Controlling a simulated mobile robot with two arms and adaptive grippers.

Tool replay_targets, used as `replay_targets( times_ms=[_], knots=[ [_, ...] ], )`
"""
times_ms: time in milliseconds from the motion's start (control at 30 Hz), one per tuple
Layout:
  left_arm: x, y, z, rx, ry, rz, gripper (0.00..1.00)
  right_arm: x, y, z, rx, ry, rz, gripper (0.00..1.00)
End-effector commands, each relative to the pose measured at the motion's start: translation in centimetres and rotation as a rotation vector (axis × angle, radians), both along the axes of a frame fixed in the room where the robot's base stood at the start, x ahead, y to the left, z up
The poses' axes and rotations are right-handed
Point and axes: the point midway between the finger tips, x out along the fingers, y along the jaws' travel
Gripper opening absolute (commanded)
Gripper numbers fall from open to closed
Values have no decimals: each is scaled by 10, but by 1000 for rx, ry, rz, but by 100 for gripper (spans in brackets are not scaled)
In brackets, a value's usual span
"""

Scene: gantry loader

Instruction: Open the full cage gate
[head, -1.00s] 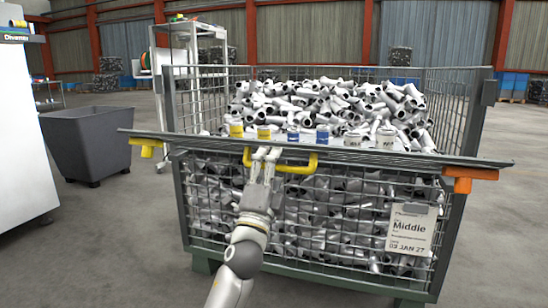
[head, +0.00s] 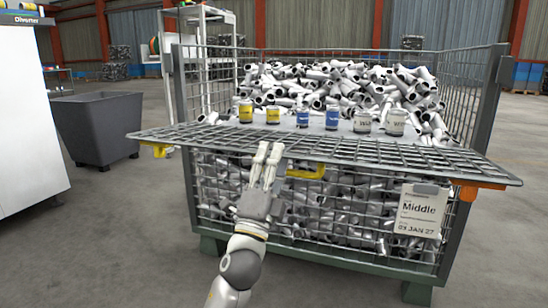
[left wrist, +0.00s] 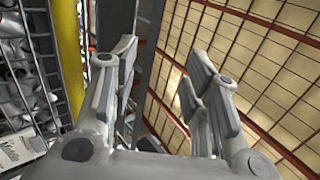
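The cage (head: 447,215) is a grey wire-mesh crate full of metal pipe fittings. Its gate (head: 400,160) is a mesh flap at the front, lying folded outward toward me, with its near edge about level. A yellow handle (head: 305,172) hangs under the flap's near edge. My left gripper (head: 266,158) is in front of the flap, just left of the handle. In the left wrist view its fingers (left wrist: 165,80) stand apart with nothing between them, and the yellow handle bar (left wrist: 70,60) is outside them on the left. My right gripper is not in view.
Several small yellow, blue and white cans (head: 303,119) stand in a row behind the flap. A label reading "Middle" (head: 421,210) hangs on the cage front. A grey bin (head: 98,125) and a white machine (head: 25,120) are at left. Floor around the cage is clear.

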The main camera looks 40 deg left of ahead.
Motion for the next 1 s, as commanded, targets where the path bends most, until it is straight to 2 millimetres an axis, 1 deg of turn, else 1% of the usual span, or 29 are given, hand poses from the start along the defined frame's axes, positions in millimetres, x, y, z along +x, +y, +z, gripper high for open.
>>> replay_targets(
  times_ms=[100,300,767,800,1000],
  knots=[
    [-8,-3,-5,3,-9,-3,37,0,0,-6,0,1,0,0],
    [-13,-5,-9,3,-10,-3,37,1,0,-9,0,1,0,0],
    [-13,-6,-9,3,-10,-4,37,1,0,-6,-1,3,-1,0],
    [-13,-6,-9,3,-10,-4,41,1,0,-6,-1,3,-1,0],
    [-13,-6,-8,3,-10,-4,15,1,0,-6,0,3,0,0]
  ],
)
